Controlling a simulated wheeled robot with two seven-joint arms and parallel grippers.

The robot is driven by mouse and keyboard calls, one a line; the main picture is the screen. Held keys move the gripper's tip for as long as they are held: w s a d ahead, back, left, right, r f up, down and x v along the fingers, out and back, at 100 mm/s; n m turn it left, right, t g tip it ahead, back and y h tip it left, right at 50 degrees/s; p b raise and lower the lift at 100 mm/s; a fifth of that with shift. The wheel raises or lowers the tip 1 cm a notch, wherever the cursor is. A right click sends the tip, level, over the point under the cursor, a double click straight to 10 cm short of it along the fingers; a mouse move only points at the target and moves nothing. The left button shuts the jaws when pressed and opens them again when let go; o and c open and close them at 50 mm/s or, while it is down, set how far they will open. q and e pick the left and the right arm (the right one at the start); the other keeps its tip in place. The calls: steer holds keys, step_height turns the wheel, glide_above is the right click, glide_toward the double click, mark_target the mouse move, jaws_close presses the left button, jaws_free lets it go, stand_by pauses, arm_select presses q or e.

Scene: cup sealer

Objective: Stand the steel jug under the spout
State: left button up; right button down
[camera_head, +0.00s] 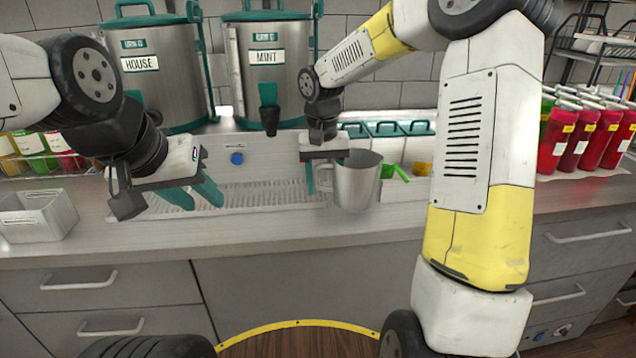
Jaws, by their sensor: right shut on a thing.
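The steel jug (356,186) is upright at the right end of the drip tray (262,197). I cannot tell whether its base touches the counter. My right gripper (318,182) is shut on the jug at its handle side, on the left; the exact grip is partly hidden. The black spout (268,108) of the steel dispenser labelled MINT (275,78) is left of the jug and higher. A second dispenser, labelled HOUSE (158,85), stands further left; my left arm covers part of its front. My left gripper (196,196) is empty, its teal fingers apart, over the tray's left part.
Lidded containers (388,145) and a green scoop (396,172) are just right of the jug. Red bottles (585,140) stand at the far right. A metal bin (38,215) is at the left. The counter front (250,232) is clear.

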steer(key=shift+w+d, duration=0.1)
steer(key=shift+w, duration=1.05)
steer(key=shift+w+f, duration=0.1)
steer(key=shift+f, duration=1.75)
steer(key=c, duration=0.6)
jaws_free()
steer(key=shift+f, duration=0.15)
